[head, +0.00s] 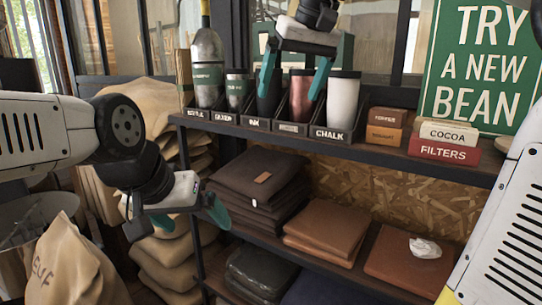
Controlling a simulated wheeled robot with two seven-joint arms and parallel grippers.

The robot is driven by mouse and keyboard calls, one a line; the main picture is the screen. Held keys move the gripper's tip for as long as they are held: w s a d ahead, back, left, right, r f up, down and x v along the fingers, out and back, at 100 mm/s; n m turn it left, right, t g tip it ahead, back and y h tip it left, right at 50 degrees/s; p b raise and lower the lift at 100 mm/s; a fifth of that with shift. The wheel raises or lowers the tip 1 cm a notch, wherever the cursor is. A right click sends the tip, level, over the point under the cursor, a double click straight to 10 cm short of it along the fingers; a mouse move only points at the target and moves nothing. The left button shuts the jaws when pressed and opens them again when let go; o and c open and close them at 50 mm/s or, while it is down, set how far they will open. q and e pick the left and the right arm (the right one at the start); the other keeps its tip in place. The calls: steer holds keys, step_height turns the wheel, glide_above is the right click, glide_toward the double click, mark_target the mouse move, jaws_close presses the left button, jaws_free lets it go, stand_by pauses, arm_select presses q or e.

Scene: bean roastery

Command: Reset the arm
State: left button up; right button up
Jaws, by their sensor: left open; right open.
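My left gripper (190,215) is at the lower left, in front of the shelf unit. Its teal fingers are apart and nothing shows between them. My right gripper (288,97) hangs fingers-down over the upper shelf. Its teal fingers are apart, overlapping the black tumbler (268,104) and the edge between the copper tumbler (300,106) and the white tumbler (343,102). I cannot tell whether they touch any of these cups. All three tumblers stand upright in labelled slots, the white one behind a CHALK label.
A steel bottle (207,75) and grey tumbler (239,92) stand left on the upper shelf (400,162). Label blocks (445,143) sit right, before a green sign (485,65). Folded brown cloths (328,228) and crumpled paper (425,248) lie below. Sacks (65,265) fill the left.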

steer(key=s+d+f+m, duration=0.1)
steer(key=s+d+f, duration=0.2)
steer(key=f, duration=0.4)
steer(key=s+d+f+m+t, duration=0.1)
steer(key=s+d+f, duration=0.2)
steer(key=s+f, duration=0.3)
steer(key=s+d+f+m, duration=0.1)
steer(key=s+d+f, duration=0.3)
steer(key=f, duration=0.4)
steer(key=shift+s+f+t, duration=0.15)
steer(key=shift+s+t, duration=0.25)
